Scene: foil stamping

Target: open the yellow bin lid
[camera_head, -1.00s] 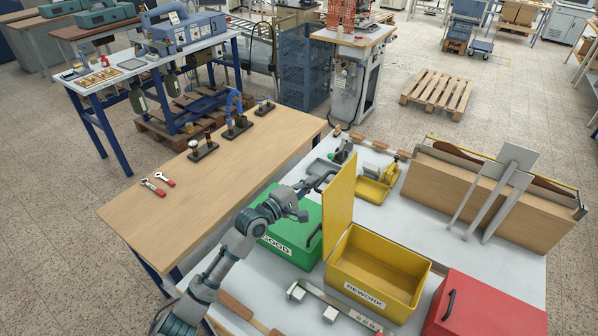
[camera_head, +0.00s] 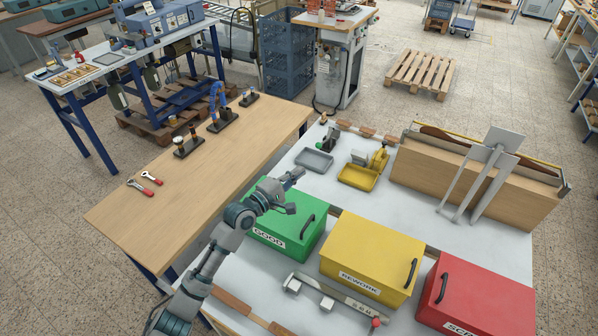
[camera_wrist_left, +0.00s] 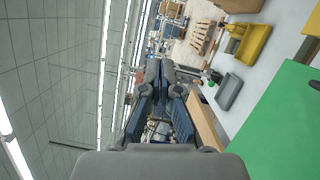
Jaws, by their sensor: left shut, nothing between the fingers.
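The yellow bin (camera_head: 358,278), labelled REWORK, stands on the white table between the green and red bins. Its yellow lid (camera_head: 373,245) lies flat and closed on top, with a dark handle (camera_head: 411,274) at its right side. My left gripper (camera_head: 292,176) is over the back of the green bin, to the left of and behind the yellow lid, and apart from it. In the left wrist view the left gripper's fingers (camera_wrist_left: 158,75) are together with nothing between them. My right gripper is not in view.
The green GOOD bin (camera_head: 283,238) and red bin (camera_head: 480,300) flank the yellow one, both closed. A grey tray (camera_head: 314,160) and yellow tray (camera_head: 357,177) lie behind. A grey bar fixture (camera_head: 340,294) lies in front. A wooden bench (camera_head: 200,185) stands left.

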